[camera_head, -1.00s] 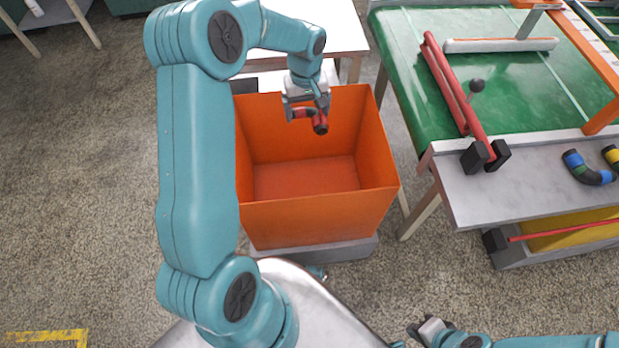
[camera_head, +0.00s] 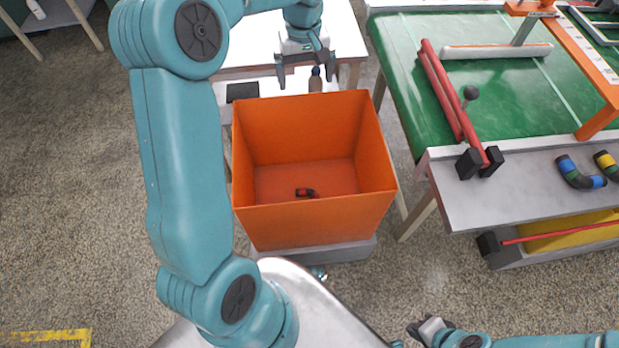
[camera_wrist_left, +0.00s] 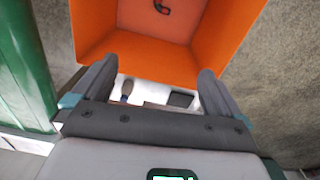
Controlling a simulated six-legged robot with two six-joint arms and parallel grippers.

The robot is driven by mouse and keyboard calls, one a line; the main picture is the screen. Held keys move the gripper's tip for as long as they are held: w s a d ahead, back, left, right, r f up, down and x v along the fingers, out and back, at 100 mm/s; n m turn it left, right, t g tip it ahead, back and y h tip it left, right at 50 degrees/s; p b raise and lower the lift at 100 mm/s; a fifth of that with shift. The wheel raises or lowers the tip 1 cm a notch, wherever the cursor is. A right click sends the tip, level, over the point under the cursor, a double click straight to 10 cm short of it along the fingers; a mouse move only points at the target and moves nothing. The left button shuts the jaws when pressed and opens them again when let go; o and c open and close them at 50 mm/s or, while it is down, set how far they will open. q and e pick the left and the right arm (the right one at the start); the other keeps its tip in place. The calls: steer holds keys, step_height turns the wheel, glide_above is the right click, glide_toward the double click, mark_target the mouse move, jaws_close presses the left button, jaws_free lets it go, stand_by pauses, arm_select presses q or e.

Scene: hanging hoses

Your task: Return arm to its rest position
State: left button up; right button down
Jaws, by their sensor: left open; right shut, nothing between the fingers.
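My left gripper (camera_head: 306,72) is open and empty, above and beyond the far rim of the orange bin in the head view. Its two spread fingers (camera_wrist_left: 155,85) also show in the left wrist view. A short red and black hose piece (camera_head: 307,193) lies on the floor of the orange bin (camera_head: 315,222). It also shows small and dark in the left wrist view (camera_wrist_left: 161,7). My right gripper (camera_head: 428,329) is at the bottom edge of the head view, low and away from the bin; its fingers are small there.
A green-topped table (camera_head: 405,60) stands at the right, with red bars (camera_head: 452,95) and an orange frame (camera_head: 592,62). Blue-banded hose pieces (camera_head: 580,174) lie on its grey front shelf (camera_head: 500,195). A white table (camera_head: 262,48) stands behind the bin. Bare floor is at the left.

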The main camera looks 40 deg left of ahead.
arm_select(q)
step_height(320, 180, up, 3)
steer(key=shift+f, duration=0.2)
stand_by(0.5)
